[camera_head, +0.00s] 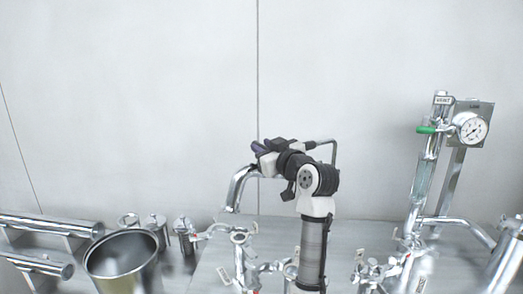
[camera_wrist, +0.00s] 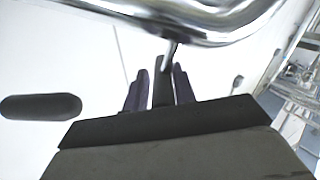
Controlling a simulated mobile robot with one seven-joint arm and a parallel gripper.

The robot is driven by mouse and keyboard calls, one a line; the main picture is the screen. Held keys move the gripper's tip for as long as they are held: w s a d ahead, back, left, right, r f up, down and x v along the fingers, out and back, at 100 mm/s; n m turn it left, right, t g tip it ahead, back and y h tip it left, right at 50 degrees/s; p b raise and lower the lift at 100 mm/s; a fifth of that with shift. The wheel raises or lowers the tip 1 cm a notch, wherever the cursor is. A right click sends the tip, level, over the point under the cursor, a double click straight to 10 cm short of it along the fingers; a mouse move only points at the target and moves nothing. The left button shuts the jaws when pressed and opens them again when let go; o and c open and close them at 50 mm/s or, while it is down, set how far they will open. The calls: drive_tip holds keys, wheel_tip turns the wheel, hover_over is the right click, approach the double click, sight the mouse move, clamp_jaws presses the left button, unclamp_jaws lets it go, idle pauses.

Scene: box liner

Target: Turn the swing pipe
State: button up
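The swing pipe (camera_head: 237,189) is a shiny bent metal tube left of my arm in the head view. Its curved top runs behind my gripper (camera_head: 262,148), which partly hides it. In the wrist view, the pipe (camera_wrist: 215,28) crosses the top as a large bright curve. A thin metal stem comes down from it to a dark handle (camera_wrist: 162,88). My gripper (camera_wrist: 160,88) has its two purplish fingers on either side of this handle. A narrow gap shows between the left finger and the handle, so the fingers look open around it.
A pressure gauge (camera_head: 471,129) and a green-handled valve (camera_head: 427,130) stand at the right. A metal pot (camera_head: 122,258) and horizontal pipes (camera_head: 50,224) are at the lower left. A dark rounded bar (camera_wrist: 40,107) shows at the wrist view's left.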

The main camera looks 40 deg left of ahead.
drive_tip(key=shift+o, duration=1.2)
drive_tip(key=shift+f, duration=0.1)
drive_tip(key=shift+s, duration=0.1)
drive_tip(key=b+v, duration=0.2)
drive_tip(key=v, duration=1.1)
drive_tip(key=shift+d, duration=0.35)
